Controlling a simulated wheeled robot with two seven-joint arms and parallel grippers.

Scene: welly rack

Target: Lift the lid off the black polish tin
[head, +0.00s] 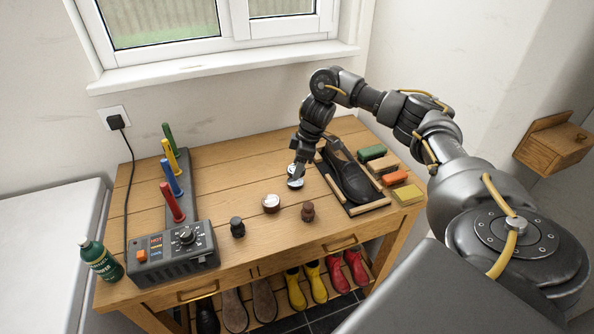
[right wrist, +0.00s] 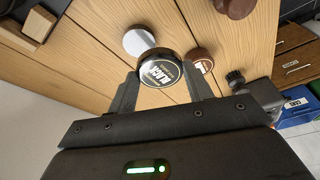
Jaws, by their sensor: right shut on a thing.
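My right gripper (head: 295,172) is shut on a round black lid with a white "BLACK" label, above the table. In the right wrist view the lid (right wrist: 160,68) sits between the two fingertips (right wrist: 160,88). A silver round tin base (right wrist: 138,40) shows behind the lid, offset to the upper left and partly covered by it. The lid looks raised off this base, but the size of the gap is hard to tell. In the head view the silver base (head: 295,184) is just below the fingertips on the wooden table (head: 235,175). My left gripper is out of view.
A brown tin (head: 270,204) stands close by, left of the gripper. Dark (head: 237,228) and brown (head: 307,211) knobbed pieces stand near the front edge. A black shoe (head: 348,177) lies in a wooden frame to the right. A heater box (head: 175,253) stands front left.

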